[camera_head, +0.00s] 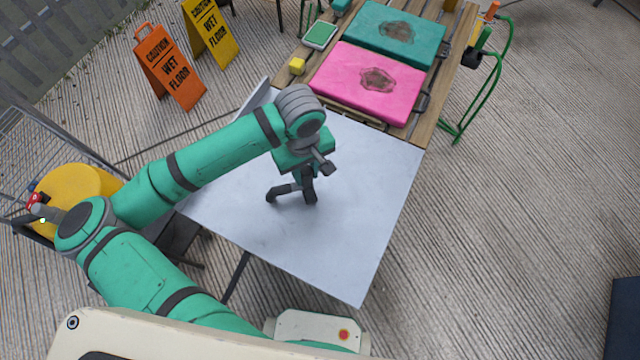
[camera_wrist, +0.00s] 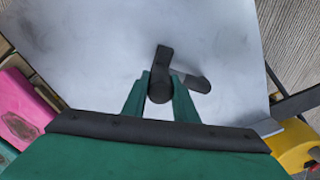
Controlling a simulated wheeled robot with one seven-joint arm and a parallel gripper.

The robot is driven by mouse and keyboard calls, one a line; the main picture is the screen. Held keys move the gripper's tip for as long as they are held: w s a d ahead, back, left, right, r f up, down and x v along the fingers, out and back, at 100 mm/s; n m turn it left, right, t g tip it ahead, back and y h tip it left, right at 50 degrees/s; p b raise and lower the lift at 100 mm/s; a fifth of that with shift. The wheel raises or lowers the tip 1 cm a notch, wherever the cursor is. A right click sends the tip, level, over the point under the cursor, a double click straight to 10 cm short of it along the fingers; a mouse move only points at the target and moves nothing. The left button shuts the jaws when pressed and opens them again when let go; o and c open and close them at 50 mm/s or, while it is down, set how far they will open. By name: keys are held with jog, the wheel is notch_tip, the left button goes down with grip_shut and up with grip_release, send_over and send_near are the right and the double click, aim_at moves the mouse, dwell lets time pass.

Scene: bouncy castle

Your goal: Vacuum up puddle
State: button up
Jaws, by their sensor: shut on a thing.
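My gripper (camera_head: 301,178) is above the pale grey tabletop (camera_head: 345,255). It is shut on a dark grey angled tool (camera_head: 283,191), which looks like a nozzle or handle. In the wrist view the green fingers (camera_wrist: 161,88) close on the tool's round part, and its two dark arms (camera_wrist: 165,55) reach out over the tabletop. I cannot tell whether the tool touches the surface. A yellow drum-shaped machine (camera_head: 82,183) with a red and black part, possibly the vacuum, stands at the left, partly behind my arm. No puddle is clearly visible; the tabletop shows only faint smudges.
Orange (camera_head: 170,70) and yellow (camera_head: 212,35) wet floor signs stand at the upper left. The decking at right is mostly clear.

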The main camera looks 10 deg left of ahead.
jog(key=shift+w+a, duration=0.6)
jog(key=shift+w, duration=0.2)
jog(key=shift+w+a, duration=0.2)
jog(key=shift+a, duration=0.2)
jog(key=shift+w+a, duration=0.95)
jog(key=shift+w, duration=0.1)
jog(key=shift+w, duration=0.1)
notch_tip(320, 180, up, 7)
dwell(0.3)
